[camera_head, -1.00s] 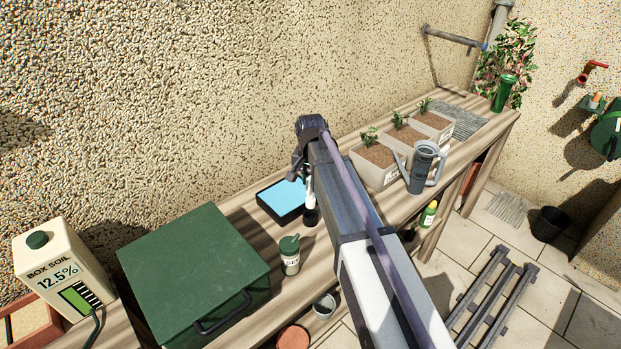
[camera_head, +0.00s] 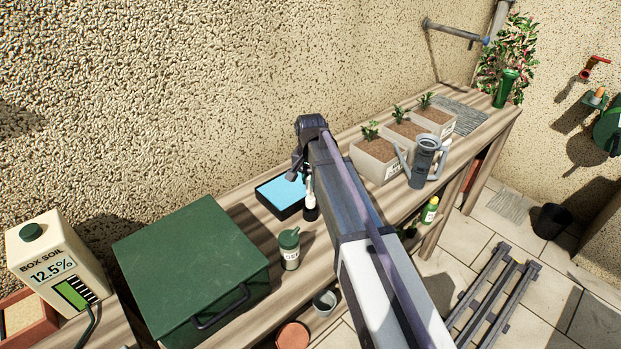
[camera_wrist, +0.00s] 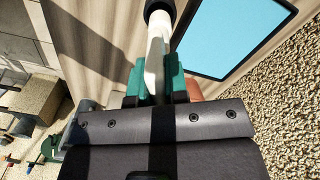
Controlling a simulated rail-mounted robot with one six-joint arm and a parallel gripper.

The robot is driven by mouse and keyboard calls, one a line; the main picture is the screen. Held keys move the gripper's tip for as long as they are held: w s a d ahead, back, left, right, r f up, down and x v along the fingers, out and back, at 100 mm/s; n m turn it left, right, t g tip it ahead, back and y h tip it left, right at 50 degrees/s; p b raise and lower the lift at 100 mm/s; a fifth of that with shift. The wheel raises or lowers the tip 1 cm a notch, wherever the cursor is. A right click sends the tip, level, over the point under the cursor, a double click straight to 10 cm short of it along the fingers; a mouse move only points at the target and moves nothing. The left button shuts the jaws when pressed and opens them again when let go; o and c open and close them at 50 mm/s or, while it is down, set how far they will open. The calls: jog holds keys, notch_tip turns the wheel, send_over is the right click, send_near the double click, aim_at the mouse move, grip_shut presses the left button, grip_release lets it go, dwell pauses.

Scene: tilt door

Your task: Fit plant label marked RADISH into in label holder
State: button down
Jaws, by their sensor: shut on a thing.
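My gripper (camera_wrist: 154,82), with teal fingers, is shut on a narrow pale stick-like thing (camera_wrist: 158,42) in the wrist view. Its far end meets a dark round part. In the head view, a pale upright thing with a dark base (camera_head: 311,206) stands below my wrist, beside the black tray; it looks like the same thing. I see no lettering on it and cannot tell whether it is the RADISH label. The planter boxes (camera_head: 374,167) carry small white marked plates on their fronts, too small to read. I cannot make out the label holder for certain.
The black tray with a light blue panel (camera_head: 283,190) lies by the wall. A grey watering can (camera_head: 424,163) stands before the planters. My arm hides part of the bench.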

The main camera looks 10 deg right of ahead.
aim_at(310, 189)
jog(key=shift+f+b, duration=2.2)
jog(key=c, duration=1.1)
grip_release()
jog(key=shift+o, duration=0.2)
notch_tip(310, 189, up, 11)
jog(key=p, duration=1.1)
jog(key=shift+r, duration=0.1)
jog(key=shift+f, duration=0.2)
